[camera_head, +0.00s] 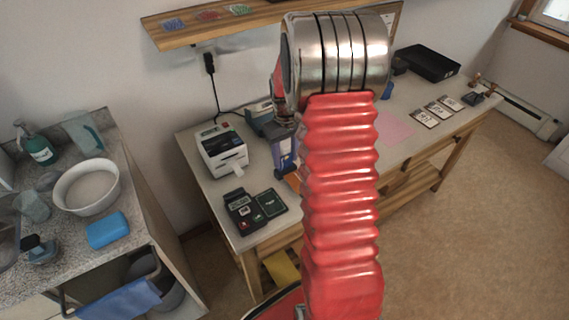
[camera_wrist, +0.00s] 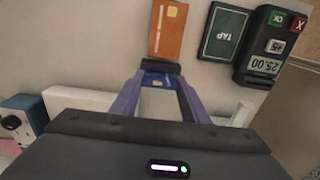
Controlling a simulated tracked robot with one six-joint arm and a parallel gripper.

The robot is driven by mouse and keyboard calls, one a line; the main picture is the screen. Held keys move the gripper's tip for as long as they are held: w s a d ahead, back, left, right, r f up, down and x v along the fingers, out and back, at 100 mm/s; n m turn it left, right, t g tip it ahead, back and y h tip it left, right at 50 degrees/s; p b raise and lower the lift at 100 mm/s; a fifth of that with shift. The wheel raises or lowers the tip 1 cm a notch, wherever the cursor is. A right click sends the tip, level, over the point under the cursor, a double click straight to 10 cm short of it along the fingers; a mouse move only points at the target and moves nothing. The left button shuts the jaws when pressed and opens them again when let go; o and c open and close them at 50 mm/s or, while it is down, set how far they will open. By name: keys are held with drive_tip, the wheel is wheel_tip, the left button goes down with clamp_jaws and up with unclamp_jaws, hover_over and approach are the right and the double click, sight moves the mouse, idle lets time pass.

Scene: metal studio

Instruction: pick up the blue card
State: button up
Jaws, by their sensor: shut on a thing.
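The blue card (camera_wrist: 158,80), with a yellowish chip mark, is between the purple fingers of my gripper (camera_wrist: 160,69) in the wrist view. The dark fingertips meet across its far end and are shut on it. Only part of the card shows. I cannot tell whether it touches the table. In the head view my gripper (camera_head: 285,155) is partly hidden behind my red arm, above the workbench, and the blue card cannot be made out there.
An orange card (camera_wrist: 167,30) lies just beyond the fingertips. A white printer (camera_head: 223,150) and a pink sheet (camera_head: 394,130) are on the workbench (camera_head: 215,187).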

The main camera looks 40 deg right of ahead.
drive_tip(key=shift+r, duration=0.1)
wheel_tip(320, 180, up, 10)
drive_tip(key=shift+f, duration=0.1)
idle(0.4)
drive_tip(key=shift+a, duration=0.1)
idle(0.4)
